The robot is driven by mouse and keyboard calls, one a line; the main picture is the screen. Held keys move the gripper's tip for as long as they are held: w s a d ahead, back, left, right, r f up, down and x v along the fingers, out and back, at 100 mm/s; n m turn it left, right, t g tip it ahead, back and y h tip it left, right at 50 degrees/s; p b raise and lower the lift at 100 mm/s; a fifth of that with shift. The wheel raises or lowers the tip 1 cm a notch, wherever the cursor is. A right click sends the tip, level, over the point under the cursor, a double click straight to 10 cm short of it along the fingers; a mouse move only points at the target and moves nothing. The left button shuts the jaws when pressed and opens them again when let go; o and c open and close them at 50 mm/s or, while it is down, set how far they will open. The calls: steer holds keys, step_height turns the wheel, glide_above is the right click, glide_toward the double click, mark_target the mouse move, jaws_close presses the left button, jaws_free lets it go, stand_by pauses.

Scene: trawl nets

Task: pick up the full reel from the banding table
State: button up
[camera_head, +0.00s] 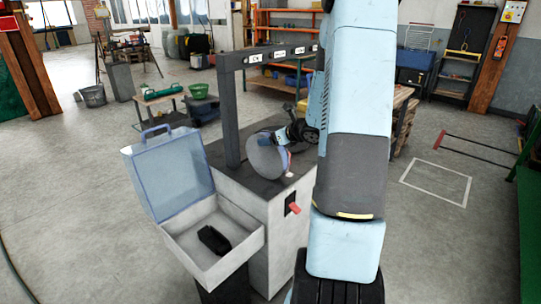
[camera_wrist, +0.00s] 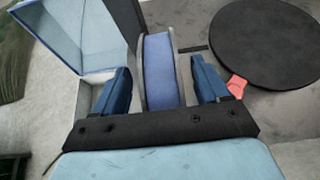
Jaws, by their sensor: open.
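The full reel (camera_wrist: 160,70) has grey flanges and a blue winding and stands on edge in the wrist view. In the head view its grey round side (camera_head: 264,158) shows on the dark-topped banding table (camera_head: 235,176). My gripper (camera_wrist: 161,78) is open, with one blue finger on each side of the reel. A narrow gap shows between each finger and the flanges. In the head view my gripper (camera_head: 294,134) is at the reel, partly hidden by my arm. I cannot tell whether the reel rests against anything behind it.
A dark post with a labelled crossbar (camera_head: 230,115) rises beside the reel. An open tray (camera_head: 185,238) with a clear blue lid (camera_head: 168,175) holds a black object (camera_head: 213,240). A red handle (camera_head: 294,209) juts from the front. A dark disc (camera_wrist: 265,42) lies right of the reel.

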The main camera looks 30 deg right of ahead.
steer(key=x, duration=0.3)
steer(key=shift+d, duration=0.1)
steer(key=shift+c, duration=0.4)
jaws_close()
stand_by(0.5)
